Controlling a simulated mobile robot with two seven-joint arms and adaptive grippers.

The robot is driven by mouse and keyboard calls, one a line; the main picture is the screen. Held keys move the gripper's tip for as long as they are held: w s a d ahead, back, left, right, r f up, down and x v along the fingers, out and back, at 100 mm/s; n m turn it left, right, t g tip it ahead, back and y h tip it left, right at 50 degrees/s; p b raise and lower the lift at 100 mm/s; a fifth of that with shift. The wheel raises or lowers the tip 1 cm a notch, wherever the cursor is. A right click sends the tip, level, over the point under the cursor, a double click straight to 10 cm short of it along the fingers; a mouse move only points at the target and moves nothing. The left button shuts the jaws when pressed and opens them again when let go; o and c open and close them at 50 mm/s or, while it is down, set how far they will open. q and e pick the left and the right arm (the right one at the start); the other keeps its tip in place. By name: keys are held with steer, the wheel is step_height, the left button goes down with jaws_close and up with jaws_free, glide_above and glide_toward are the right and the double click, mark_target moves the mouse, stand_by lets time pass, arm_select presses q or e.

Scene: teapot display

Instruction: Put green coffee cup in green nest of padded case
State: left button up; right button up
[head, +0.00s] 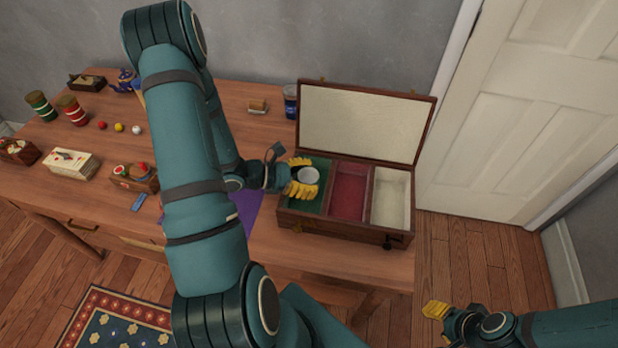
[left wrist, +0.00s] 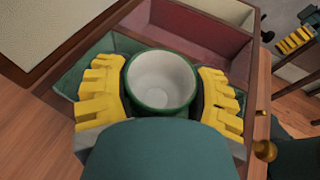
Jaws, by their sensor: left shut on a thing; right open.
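The green coffee cup (left wrist: 160,82) has a green rim and a white inside, and it stands upright between the yellow fingers of my left gripper (head: 303,176), which is shut on it. In the head view the cup (head: 309,175) shows at the green nest (head: 318,163) of the padded case (head: 345,232). The green nest also shows in the left wrist view (left wrist: 118,44) around the cup. Whether the cup's base touches the nest's floor is hidden. The case lid is open. My right gripper (head: 437,312) is open and empty, off the table at lower right.
The case also has a red nest (head: 349,190) and a cream nest (head: 390,198), both empty. A blue can (head: 290,101) stands behind the case's left side. Cups, balls and boxes sit on the left of the table (head: 250,125). A white door is at right.

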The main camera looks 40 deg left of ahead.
arm_select(q)
steer(key=shift+s+d+f, duration=0.1)
steer(key=shift+s+f, duration=0.1)
steer(key=shift+f, duration=0.2)
steer(key=o, duration=1.3)
steer(key=shift+f, duration=0.1)
steer(key=shift+c, duration=0.2)
steer(key=shift+w+r+p, duration=0.1)
steer(key=shift+r+p, duration=0.5)
steer(key=shift+r, duration=0.15)
steer(key=p+v, duration=0.1)
steer(key=v, duration=1.1)
steer(key=shift+w, duration=0.15)
